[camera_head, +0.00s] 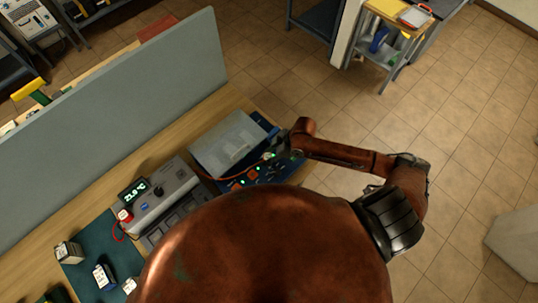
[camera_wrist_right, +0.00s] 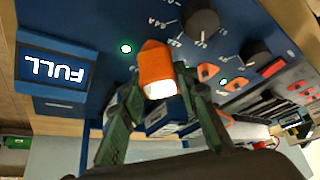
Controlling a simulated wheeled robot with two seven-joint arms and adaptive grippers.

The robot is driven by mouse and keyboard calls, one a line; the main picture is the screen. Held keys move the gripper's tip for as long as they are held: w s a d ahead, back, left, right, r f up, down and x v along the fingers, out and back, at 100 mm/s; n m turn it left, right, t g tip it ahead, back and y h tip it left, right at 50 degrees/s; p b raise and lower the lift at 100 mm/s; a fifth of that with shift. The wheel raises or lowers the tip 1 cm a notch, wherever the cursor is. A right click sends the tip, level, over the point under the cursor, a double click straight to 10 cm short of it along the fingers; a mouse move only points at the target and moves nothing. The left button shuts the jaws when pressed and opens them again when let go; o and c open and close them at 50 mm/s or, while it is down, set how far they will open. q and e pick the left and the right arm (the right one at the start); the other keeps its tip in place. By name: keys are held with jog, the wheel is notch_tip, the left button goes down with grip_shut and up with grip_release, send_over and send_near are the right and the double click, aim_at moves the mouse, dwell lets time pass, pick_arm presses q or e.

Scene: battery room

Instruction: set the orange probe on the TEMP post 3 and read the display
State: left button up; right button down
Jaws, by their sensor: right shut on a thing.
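The orange probe (camera_wrist_right: 156,66) has an orange body with a white end and is between the dark green fingers of my right gripper (camera_wrist_right: 158,88), which is shut on it. In the head view my right gripper (camera_head: 279,151) is over a blue panel (camera_head: 262,172) with green lights; the probe is too small to make out there. A lit display (camera_head: 133,192) on a grey meter (camera_head: 165,197) reads about 21.9 °C. I cannot tell which post is TEMP post 3; no such label is readable. My left gripper is not in view.
Close to my right gripper, the blue panel has black knobs (camera_wrist_right: 201,20), green lights and a small screen reading FULL (camera_wrist_right: 53,68). A grey lid-like box (camera_head: 230,143) stands beside it. Small battery blocks (camera_head: 104,277) lie on a green mat. A grey partition (camera_head: 120,100) backs the bench.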

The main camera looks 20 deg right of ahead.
jog(key=shift+f, duration=0.45)
jog(key=c, duration=1.8)
grip_release()
jog(key=shift+o, duration=0.2)
jog(key=p+v, duration=0.9)
jog(key=v, duration=0.2)
jog(key=shift+s, duration=0.15)
